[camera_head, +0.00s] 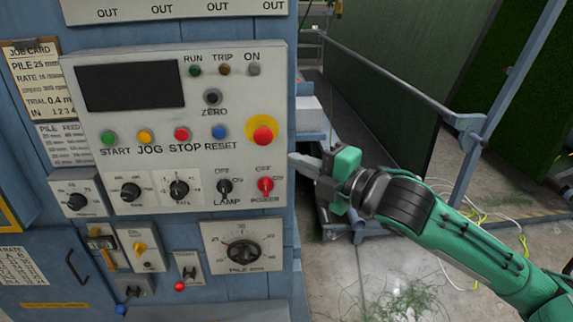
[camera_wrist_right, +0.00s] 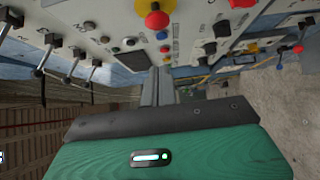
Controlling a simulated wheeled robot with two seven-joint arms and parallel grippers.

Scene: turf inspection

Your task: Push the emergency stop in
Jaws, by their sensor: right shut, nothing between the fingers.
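The emergency stop (camera_head: 263,136) is a red mushroom button on a yellow round backing, at the right edge of the white control panel (camera_head: 220,97). My right gripper (camera_head: 294,158) is shut and empty, its tips pointing left beside the panel, a little below and to the right of the button in the head view. In the right wrist view the red button (camera_wrist_right: 157,19) stands out from the panel at the top, and the shut fingers (camera_wrist_right: 158,72) point toward the panel below it, apart from the button. My left gripper is out of view.
The panel also carries START, JOG, STOP and RESET buttons (camera_head: 181,134), a red power switch (camera_head: 265,186), a lamp switch (camera_head: 224,187) and knobs. A pile dial (camera_head: 241,252) sits below. A blue rail (camera_head: 400,85) runs behind my right arm.

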